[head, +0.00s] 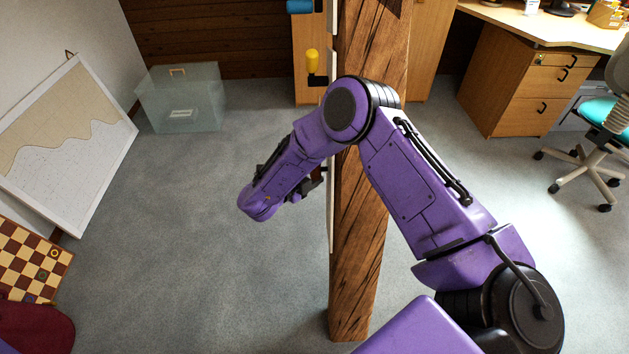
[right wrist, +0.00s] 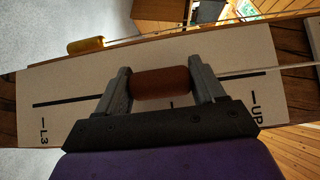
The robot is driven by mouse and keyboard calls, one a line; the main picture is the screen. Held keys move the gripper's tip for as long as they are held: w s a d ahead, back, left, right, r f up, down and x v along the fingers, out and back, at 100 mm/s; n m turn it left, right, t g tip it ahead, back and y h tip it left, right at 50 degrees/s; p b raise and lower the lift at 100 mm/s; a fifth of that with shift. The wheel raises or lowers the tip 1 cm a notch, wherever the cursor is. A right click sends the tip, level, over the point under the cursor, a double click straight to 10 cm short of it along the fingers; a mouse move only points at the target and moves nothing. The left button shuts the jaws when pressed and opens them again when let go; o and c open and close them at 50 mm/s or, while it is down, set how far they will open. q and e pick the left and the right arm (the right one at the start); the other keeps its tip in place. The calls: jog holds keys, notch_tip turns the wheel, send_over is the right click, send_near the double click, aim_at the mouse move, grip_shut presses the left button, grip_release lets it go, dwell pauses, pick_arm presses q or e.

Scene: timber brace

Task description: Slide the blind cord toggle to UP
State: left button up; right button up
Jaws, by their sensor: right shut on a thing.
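The toggle is a red-brown cylinder (right wrist: 160,82) on a thin cord, over a dark slot in a pale plate (right wrist: 60,88). The plate is fixed to the timber post (head: 358,230). The right wrist view shows the mark L3 at the plate's left end and UP at its right end. The toggle sits about midway along the slot, near an unlabelled tick. My right gripper (right wrist: 163,88) is shut on the toggle, one finger at each end. In the head view my right gripper (head: 316,182) is mostly hidden behind my purple arm. My left gripper is not in view.
A glass box (head: 180,98), a framed chart (head: 65,140) and a chessboard (head: 30,262) are at the left. A desk (head: 530,80) and chair (head: 600,130) stand at the right.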

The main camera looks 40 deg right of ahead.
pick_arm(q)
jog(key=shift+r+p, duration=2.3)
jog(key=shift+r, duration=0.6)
pick_arm(e)
jog(key=w+d+r, duration=0.1)
jog(key=w+r, duration=0.2)
jog(key=r, duration=0.7)
jog(key=shift+d+r, duration=0.4)
jog(key=o, duration=1.4)
jog(key=shift+r, duration=0.1)
jog(key=shift+a, duration=0.1)
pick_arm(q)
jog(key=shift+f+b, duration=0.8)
pick_arm(e)
jog(key=v, duration=1)
jog(key=shift+s+a, duration=0.15)
jog(key=shift+a, duration=0.05)
